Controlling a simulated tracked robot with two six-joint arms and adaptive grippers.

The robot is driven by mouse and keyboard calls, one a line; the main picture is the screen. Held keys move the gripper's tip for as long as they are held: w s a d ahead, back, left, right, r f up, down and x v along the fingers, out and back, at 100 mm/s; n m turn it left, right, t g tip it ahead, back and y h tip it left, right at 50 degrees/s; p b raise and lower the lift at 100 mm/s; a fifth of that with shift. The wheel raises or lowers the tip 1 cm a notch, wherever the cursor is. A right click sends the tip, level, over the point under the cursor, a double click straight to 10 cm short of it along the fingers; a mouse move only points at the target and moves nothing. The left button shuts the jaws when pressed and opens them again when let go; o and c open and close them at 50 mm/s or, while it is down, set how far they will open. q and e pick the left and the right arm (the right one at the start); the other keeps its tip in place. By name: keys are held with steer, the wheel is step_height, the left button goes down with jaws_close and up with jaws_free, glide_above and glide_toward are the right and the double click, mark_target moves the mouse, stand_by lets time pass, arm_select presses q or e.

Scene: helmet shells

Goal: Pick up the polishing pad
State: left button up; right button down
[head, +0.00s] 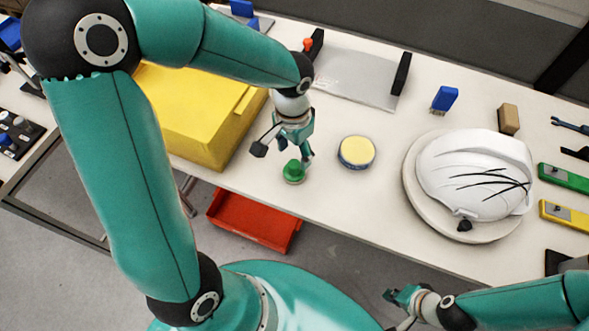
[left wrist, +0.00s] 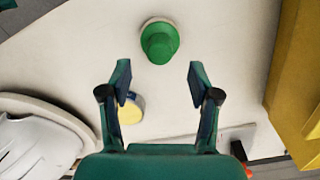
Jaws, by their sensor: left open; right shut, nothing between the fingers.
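The polishing pad appears to be the round green piece with a raised knob and pale underside (head: 293,172), lying on the white table near its front edge. In the left wrist view the green pad (left wrist: 160,43) is just beyond the fingertips, centred between them. My left gripper (head: 297,150) is open, pointing down above the pad, with nothing between its fingers; its two fingers show in the left wrist view (left wrist: 160,75). Whether a finger touches the pad cannot be told. My right gripper (head: 397,300) is shut and empty, low at the front, off the table.
A round yellow-topped tin (head: 357,152) stands right of the pad. A yellow bin (head: 205,110) is close on the left. A white scratched helmet shell (head: 475,175) rests on a round stand (head: 412,185). A red bin (head: 250,222) is below the table edge. A blue brush (head: 444,98) stands farther back.

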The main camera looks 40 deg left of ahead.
mark_target(294, 163)
arm_select(q)
steer(key=shift+s+f, duration=0.1)
steer(key=shift+f, duration=2.7)
jaws_close()
